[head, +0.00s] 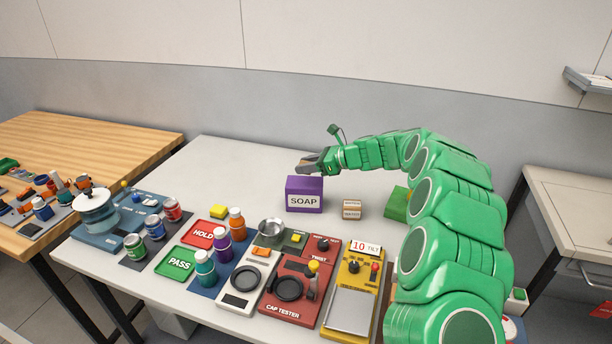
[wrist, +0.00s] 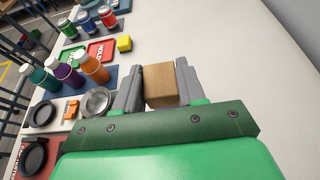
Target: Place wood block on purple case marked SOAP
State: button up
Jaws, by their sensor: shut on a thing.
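The purple case marked SOAP (head: 304,188) stands upright on the white table, left of a small tan box. My gripper (head: 309,163) is at the case's top edge in the head view, over or behind it; I cannot tell whether anything touches the case. In the wrist view my gripper (wrist: 160,87) is shut on a plain wood block (wrist: 160,82), held between the two grey fingers. In the head view the block is mostly hidden by the fingers.
A small tan box (head: 352,210) and a green block (head: 397,203) stand right of the case. Bottles, the red HOLD tray (head: 201,235), a metal bowl (head: 271,230) and the cap tester (head: 298,292) fill the front. The table's back left is clear.

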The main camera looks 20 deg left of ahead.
aim_at(306, 182)
jog(key=shift+w+a+f, duration=0.2)
jog(key=shift+w+f, duration=0.15)
jog(key=shift+f, duration=0.15)
jog(key=shift+w+a+f, duration=0.2)
jog(key=shift+w+f, duration=0.15)
jog(key=shift+f, duration=1.55)
jog(key=shift+f, duration=0.1)
jog(key=o, duration=1)
jog(key=shift+d, duration=0.15)
jog(key=v, duration=1.2)
